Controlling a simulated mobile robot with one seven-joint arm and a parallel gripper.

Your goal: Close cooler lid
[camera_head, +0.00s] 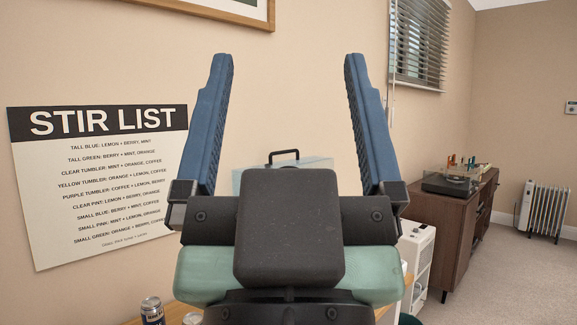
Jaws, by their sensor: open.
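My gripper (288,62) fills the middle of the view, close to the camera. Its two blue fingers point up and stand wide apart, with nothing between them. Behind it, against the wall, part of a pale blue-green box (319,163) shows with a black handle (283,154). It may be the cooler or its lid, but my gripper hides most of it. I cannot tell whether the lid is open or shut.
A can (152,312) stands on a wooden surface (174,309) at the lower left. A white appliance (416,262) stands at the right. Beyond it are a brown cabinet (452,230) with a turntable (449,184), a radiator (543,211) and open carpet (500,283).

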